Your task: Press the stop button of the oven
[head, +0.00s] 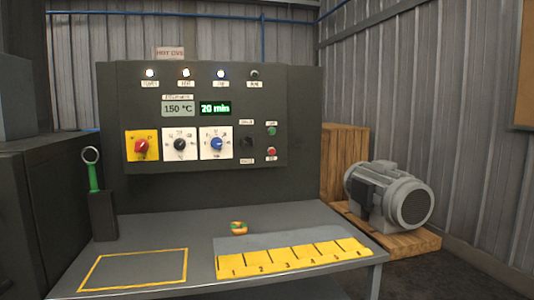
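The oven's dark control panel (150,100) stands upright behind the table. At its right side a red button (271,152) sits below a green button (272,130). Their small labels cannot be read clearly, so I cannot confirm which says stop. The panel also has a red knob (142,146) on a yellow plate, a black knob (180,144) and a blue knob (216,143). One display (178,108) reads 150 °C and a green-lit display (215,108) reads 20 min. Neither of my grippers is in view.
A grey table (200,227) in front carries a small orange-and-green object (239,228) and a yellow numbered strip (290,260). A green-handled tool (93,177) stands in a dark holder (103,215) at left. A grey motor (388,193) rests on wood at right.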

